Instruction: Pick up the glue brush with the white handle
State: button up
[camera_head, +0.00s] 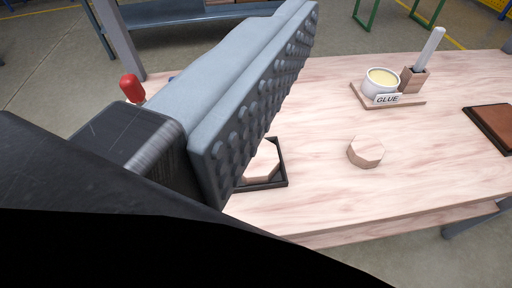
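The glue brush (429,50) has a white handle and stands in a small wooden holder (414,80) at the upper right, leaning slightly right. Its lower end is hidden in the holder. A glue pot (376,90) with pale yellow content sits beside the holder, behind a GLUE label (387,99). My gripper (255,95) fills the left of the view as a large grey part with a studded face. It is well to the left of the brush and apart from it. Only one finger shows clearly, so its opening is not visible.
A wooden block (366,152) lies mid-table. Another block (262,162) sits in a black tray (281,179), partly behind my gripper. A brown panel (493,125) lies at the right edge. A red-topped object (132,88) is at the left. The table (325,115) is bare between block and glue stand.

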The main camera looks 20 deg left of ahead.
aim_at(436, 36)
jog(key=i+l+z, duration=0.1)
jog(key=i+l, duration=0.85)
jog(key=l, duration=0.15)
